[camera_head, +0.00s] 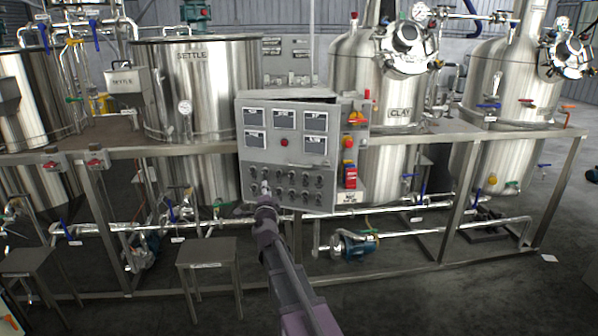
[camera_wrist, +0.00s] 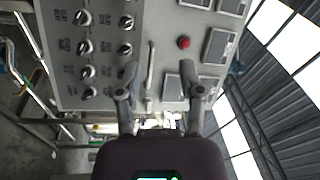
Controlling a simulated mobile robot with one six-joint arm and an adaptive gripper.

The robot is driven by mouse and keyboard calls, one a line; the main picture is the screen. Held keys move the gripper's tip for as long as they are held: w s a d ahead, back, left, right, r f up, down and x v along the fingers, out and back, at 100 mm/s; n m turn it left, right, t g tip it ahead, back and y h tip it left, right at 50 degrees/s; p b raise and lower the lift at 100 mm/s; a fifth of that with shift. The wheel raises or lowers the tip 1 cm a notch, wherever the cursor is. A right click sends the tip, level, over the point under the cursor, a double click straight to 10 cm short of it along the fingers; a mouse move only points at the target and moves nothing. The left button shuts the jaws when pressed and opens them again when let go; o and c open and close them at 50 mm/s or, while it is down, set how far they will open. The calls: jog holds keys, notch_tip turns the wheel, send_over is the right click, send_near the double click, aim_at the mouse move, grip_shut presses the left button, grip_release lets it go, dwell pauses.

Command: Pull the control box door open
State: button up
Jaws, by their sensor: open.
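The grey control box (camera_head: 262,165) stands in the middle of the head view, with screens above, a red button and rows of black knobs below. Its door front also fills the upper part of the wrist view (camera_wrist: 110,10), turned sideways. A thin upright bar, seemingly the door handle (camera_wrist: 151,62), shows there between the knobs and the red button. My gripper (camera_wrist: 158,75) is open. In the picture the bar lies between its two fingers, nearer the left one; I cannot tell whether they touch it. In the head view my gripper (camera_head: 265,188) is in front of the lower left knobs.
A metal frame rail (camera_head: 410,138) runs behind the box, with steel tanks (camera_head: 208,80) behind it. A red and yellow switch unit (camera_head: 350,172) sits at the box's right. A stool (camera_head: 207,252) stands left of my arm. Pipes and a pump (camera_head: 358,243) lie low behind.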

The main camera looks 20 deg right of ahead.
aim_at(297, 166)
jog(key=d+m+g+h+b, duration=0.1)
jog(key=d+m+g+h, duration=0.2)
jog(key=d+m+h, duration=0.3)
jog(key=shift+s+d+f+m, duration=0.25)
jog(key=shift+s+d+m, duration=0.05)
jog(key=shift+s+m, duration=0.1)
jog(key=shift+w, duration=0.1)
jog(key=p+x, duration=0.2)
jog(key=x, duration=1.1)
jog(key=shift+w+d+r, duration=0.1)
jog(key=shift+w+d, duration=0.05)
jog(key=shift+w, duration=0.1)
